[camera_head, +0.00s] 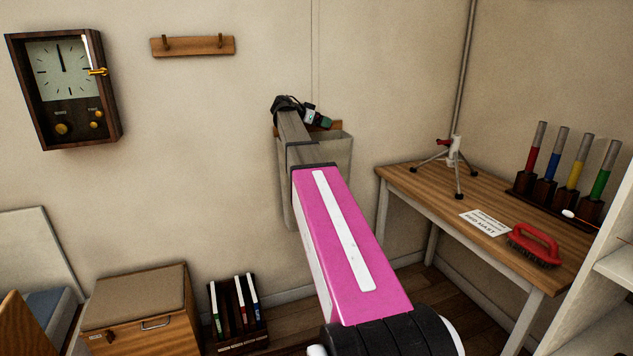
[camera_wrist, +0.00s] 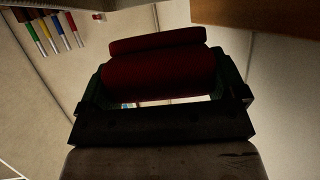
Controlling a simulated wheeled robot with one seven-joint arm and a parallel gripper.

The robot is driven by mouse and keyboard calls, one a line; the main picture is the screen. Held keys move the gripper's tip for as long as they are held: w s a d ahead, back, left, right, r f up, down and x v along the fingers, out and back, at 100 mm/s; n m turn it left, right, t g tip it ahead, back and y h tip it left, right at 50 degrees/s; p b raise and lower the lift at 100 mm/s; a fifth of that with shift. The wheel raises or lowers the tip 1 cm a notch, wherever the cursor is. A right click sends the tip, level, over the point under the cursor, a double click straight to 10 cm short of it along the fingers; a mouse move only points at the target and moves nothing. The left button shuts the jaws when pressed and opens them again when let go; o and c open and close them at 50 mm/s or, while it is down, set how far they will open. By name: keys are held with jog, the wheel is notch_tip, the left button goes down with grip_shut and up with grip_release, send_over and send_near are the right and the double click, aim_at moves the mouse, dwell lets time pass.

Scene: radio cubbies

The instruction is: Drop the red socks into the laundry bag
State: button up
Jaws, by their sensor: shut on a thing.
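The red socks (camera_wrist: 158,72) are a dark red rolled bundle in the wrist view, held between the two fingers of my gripper (camera_wrist: 166,84). My gripper (camera_head: 318,118) is shut on them. In the head view the socks cannot be made out behind the arm and gripper. The laundry bag (camera_head: 338,160) is a grey-beige bag hanging on the wall below a wooden rail. My arm covers much of its front and left side. My gripper is at the height of the bag's top edge in the picture; I cannot tell whether it is directly over the opening.
A wooden table (camera_head: 420,192) at right holds a small tripod (camera_head: 455,165), a red brush (camera_head: 535,245) and a rack of coloured tubes (camera_head: 560,180). A clock (camera_head: 65,85) and a peg rail (camera_head: 193,45) are on the wall. A cushioned wooden box (camera_head: 140,300) stands at lower left.

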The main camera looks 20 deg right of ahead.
jog(key=shift+f, duration=0.1)
jog(key=o, duration=0.6)
jog(key=shift+a, duration=0.1)
jog(key=v, duration=1)
jog(key=shift+s+a, duration=0.1)
jog(key=shift+a, duration=0.2)
